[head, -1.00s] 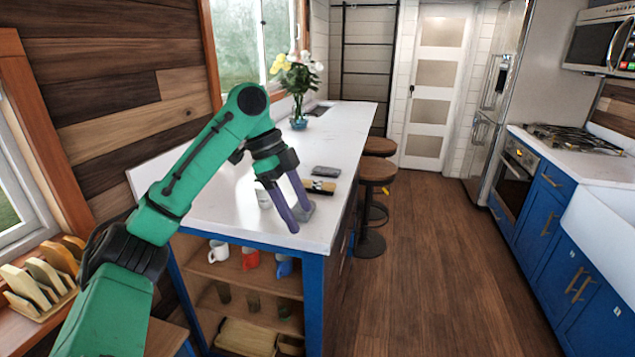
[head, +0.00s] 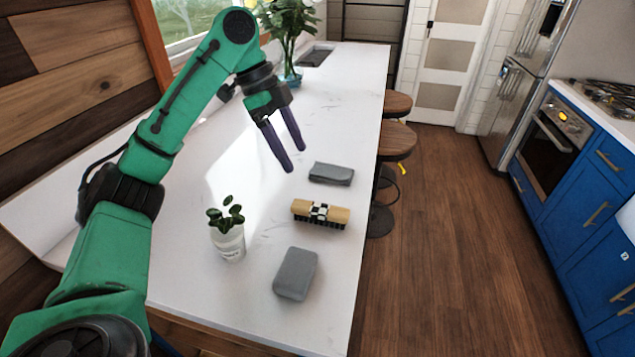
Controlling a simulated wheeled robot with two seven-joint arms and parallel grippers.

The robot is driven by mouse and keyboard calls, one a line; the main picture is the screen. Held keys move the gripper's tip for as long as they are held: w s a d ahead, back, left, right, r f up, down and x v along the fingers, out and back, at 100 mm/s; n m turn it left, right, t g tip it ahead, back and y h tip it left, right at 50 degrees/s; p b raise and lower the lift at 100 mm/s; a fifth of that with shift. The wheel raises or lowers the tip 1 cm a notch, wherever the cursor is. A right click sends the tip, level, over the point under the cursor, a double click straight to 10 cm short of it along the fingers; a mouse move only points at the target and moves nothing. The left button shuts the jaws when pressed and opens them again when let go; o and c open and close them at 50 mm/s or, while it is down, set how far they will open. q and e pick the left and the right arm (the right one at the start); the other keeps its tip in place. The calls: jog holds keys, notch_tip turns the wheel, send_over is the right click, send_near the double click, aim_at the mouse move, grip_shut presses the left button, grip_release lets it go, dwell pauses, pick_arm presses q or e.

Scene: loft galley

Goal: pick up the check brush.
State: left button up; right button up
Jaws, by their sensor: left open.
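The check brush (head: 320,213) lies on the white counter (head: 190,270) near its right edge. It has a tan wooden back with a black-and-white checked band in the middle and dark bristles facing down. My left gripper (head: 289,158) is above the counter, up and to the left of the brush in the head view. Its two purple fingers are apart, with nothing between them, and do not touch the brush. My right gripper is not in the picture.
A grey cloth-like block (head: 331,173) lies just behind the brush, and a grey rounded block (head: 295,274) in front. A small potted plant (head: 228,241) stands to the left. Stools (head: 396,140) line the right side.

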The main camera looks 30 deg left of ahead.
pick_arm(q)
jog(key=b, duration=0.2)
send_near(319, 207)
jog(key=shift+s+d+f, duration=0.25)
jog(key=shift+d+f, duration=0.1)
jog(key=shift+d, duration=0.15)
jog(key=shift+s+d+f, duration=0.2)
jog(key=shift+d+f, duration=0.15)
jog(key=shift+d, duration=0.15)
jog(key=x, duration=0.2)
jog(key=p+x, duration=0.1)
jog(key=x, duration=0.1)
jog(key=a+p+x, duration=0.1)
jog(key=x, duration=0.1)
jog(key=shift+w+f, duration=0.45)
jog(key=shift+f, duration=0.05)
jog(key=shift+d+f, duration=0.15)
jog(key=shift+d, duration=0.05)
jog(key=shift+c, duration=0.9)
jog(key=shift+a, duration=0.1)
grip_shut()
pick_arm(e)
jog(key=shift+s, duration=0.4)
